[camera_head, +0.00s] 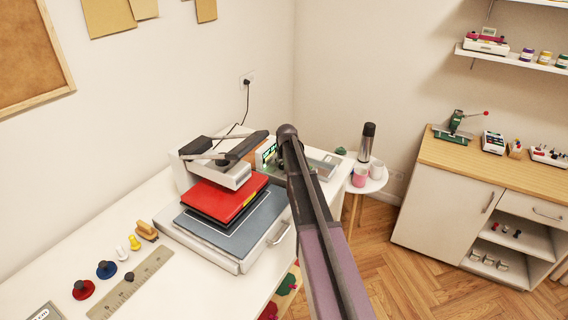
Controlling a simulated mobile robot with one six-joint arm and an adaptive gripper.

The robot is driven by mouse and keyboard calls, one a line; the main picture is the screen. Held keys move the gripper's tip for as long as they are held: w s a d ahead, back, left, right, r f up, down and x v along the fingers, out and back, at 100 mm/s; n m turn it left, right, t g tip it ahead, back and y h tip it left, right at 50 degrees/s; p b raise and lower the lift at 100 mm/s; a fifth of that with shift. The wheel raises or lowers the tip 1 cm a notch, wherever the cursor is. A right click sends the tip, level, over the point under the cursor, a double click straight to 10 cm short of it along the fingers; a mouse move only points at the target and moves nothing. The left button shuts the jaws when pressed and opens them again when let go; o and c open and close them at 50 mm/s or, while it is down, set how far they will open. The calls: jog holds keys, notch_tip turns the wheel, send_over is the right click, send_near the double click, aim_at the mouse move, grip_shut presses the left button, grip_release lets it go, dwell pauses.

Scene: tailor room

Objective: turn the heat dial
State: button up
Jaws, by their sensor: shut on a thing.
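The heat press (216,172) stands on the white table, with a red platen (222,198) low over its grey base. Its control box with a small lit green display (267,153) is at its right rear. My gripper (279,160) is at the right side of this box, small, dark and mostly hidden behind my arm. Its jaws are shut on what I take to be the heat dial, which is covered from this view. How far the dial is turned does not show.
A long ruler (132,284), stamps (107,269) and spools lie on the table's near left. A grey tray (325,165) is right of the control box. A round side table (372,184) holds a flask and cups. A wooden-topped cabinet (500,168) stands at the right; the floor between is clear.

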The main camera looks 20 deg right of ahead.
jog(key=m+h, duration=0.1)
jog(key=m, duration=0.2)
jog(key=m+g+h, duration=0.1)
jog(key=m, duration=0.2)
jog(key=shift+a, duration=0.1)
dwell(0.4)
jog(key=o, duration=1.2)
jog(key=shift+c, duration=0.2)
jog(key=shift+n+t+y, duration=0.25)
jog(key=shift+n+y, duration=0.2)
jog(key=shift+n, duration=1)
jog(key=shift+n+t+y, duration=0.25)
jog(key=shift+n+y, duration=0.2)
jog(key=shift+n, duration=1)
jog(key=shift+d+n+y, duration=0.1)
jog(key=shift+n+y, duration=0.5)
jog(key=shift+n, duration=0.85)
jog(key=shift+d+n+y, duration=0.1)
jog(key=shift+n+y, duration=0.5)
jog(key=shift+n, duration=0.85)
jog(key=p+v, duration=1.2)
jog(key=v, duration=0.1)
jog(key=shift+r+p, duration=0.35)
jog(key=shift+p, duration=0.05)
